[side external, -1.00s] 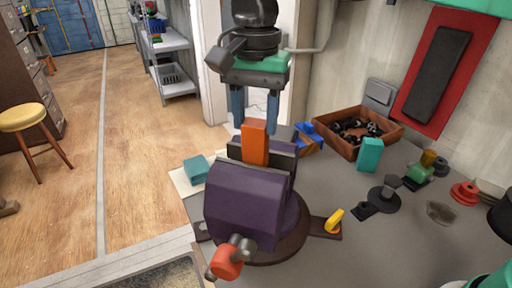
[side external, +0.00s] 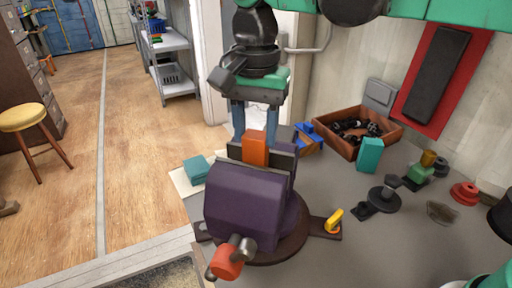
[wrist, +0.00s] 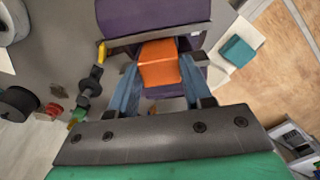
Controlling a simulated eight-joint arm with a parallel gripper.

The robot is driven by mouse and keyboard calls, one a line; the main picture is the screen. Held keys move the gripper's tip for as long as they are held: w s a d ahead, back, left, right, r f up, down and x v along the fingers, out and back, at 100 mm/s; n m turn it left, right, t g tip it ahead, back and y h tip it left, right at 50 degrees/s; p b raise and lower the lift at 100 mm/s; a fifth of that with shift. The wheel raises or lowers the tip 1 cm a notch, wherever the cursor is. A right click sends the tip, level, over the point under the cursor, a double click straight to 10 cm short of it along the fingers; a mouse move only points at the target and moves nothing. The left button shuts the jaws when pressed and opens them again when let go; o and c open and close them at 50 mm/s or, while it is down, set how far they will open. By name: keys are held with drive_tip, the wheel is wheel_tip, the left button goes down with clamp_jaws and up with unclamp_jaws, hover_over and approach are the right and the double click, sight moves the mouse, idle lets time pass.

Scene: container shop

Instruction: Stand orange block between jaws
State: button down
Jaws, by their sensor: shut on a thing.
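The orange block (side external: 255,151) stands upright between the jaws of the purple vise (side external: 244,205), its upper part above the jaw tops. In the wrist view the orange block (wrist: 159,66) lies between the two blue fingers of my gripper (wrist: 158,76). My gripper (side external: 254,137) comes down from above and is shut on the block. The vise body hides the block's lower end in the side view, so I cannot tell whether it touches the bottom or both jaws. The vise's orange-ended handle (side external: 228,262) faces the front.
A teal block (side external: 196,169) lies left of the vise, and another teal block (side external: 370,155) stands to the right. A brown bin (side external: 371,153) of dark parts stands behind. A yellow-handled piece (side external: 334,220) is beside the vise base. Dark fittings (side external: 384,198) lie farther right.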

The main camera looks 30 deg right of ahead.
drive_tip(key=shift+f, duration=0.95)
idle(0.4)
drive_tip(key=shift+c, duration=1.4)
unclamp_jaws()
drive_tip(key=shift+r, duration=3)
drive_tip(key=s+d+f+n+t, duration=0.3)
drive_tip(key=d+f+n, duration=0.1)
drive_tip(key=d, duration=0.4)
drive_tip(key=s+d+f+n+t, duration=0.3)
drive_tip(key=d+f+n+t, duration=0.1)
drive_tip(key=d, duration=0.5)
wheel_tip(320, 180, down, 2)
drive_tip(key=shift+s+f+n, duration=0.2)
drive_tip(key=shift+s+n, duration=0.15)
drive_tip(key=shift+n, duration=0.15)
